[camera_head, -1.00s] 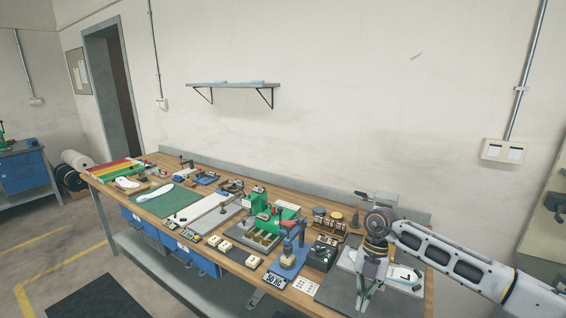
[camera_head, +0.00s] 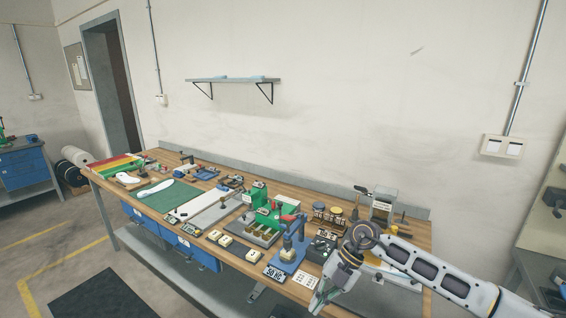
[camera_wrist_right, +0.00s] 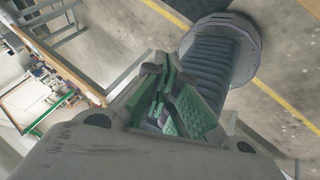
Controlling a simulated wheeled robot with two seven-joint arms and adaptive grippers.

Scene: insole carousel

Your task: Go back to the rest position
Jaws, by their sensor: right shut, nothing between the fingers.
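My right gripper (camera_head: 322,296) is at the front edge of the long workbench (camera_head: 150,166), near its right end, pointing down and to the left in the head view. Its green-padded fingers (camera_wrist_right: 172,104) are shut and empty in the right wrist view. My right forearm reaches in from the right and hides part of the bench's right end. My left gripper does not show in the head view.
The bench top is crowded: a green mat (camera_head: 172,196), a blue press (camera_head: 288,256), a green machine (camera_head: 262,216) and several small fixtures. A shelf (camera_head: 232,80) hangs on the wall. The floor before the bench holds a dark mat (camera_head: 98,296) and looks clear otherwise.

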